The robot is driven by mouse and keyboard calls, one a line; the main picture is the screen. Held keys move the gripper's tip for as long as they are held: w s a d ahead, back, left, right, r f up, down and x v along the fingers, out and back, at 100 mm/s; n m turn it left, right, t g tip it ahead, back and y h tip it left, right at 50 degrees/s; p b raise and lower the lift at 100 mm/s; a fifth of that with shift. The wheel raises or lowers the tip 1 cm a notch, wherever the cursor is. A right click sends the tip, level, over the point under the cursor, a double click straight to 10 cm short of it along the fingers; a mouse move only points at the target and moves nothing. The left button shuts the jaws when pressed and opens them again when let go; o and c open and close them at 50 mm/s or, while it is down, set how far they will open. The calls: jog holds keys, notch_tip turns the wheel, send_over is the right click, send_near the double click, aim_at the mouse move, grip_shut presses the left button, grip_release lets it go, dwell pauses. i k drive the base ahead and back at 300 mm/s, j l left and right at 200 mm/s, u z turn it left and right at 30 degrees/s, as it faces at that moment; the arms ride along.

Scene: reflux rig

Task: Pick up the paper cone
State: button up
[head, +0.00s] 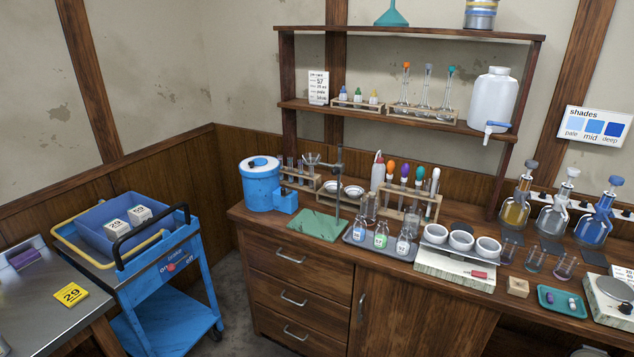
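I cannot make out a paper cone for certain in the head view. On the wooden bench (330,257), a metal stand (338,185) on a green base holds what looks like a small funnel (312,159); whether anything sits in it is too small to tell. Two small round white-and-grey dishes (354,190) lie behind the stand. A teal funnel (392,14) stands on the top shelf, cut by the upper edge of the picture. My gripper is not in view.
A blue cart (167,286) with a blue bin (123,212) stands left of the bench, beside a steel table (40,300). Bottles, a tray of flasks (381,238), white cups (461,240) and three coloured flasks (553,215) crowd the bench. Floor shows between cart and bench.

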aim_at(331, 186)
jog(key=i+j, duration=0.3)
jog(key=i, duration=0.15)
jog(key=i+j+u, duration=0.1)
jog(key=i+j, duration=0.15)
jog(key=i, duration=0.2)
jog(key=i+j, duration=0.25)
jog(key=i, duration=0.2)
jog(key=i+j+u, duration=0.1)
jog(key=i+j, duration=0.15)
jog(key=i, duration=0.2)
jog(key=i+j, duration=0.2)
jog(key=i, duration=0.25)
jog(key=j+u, duration=0.05)
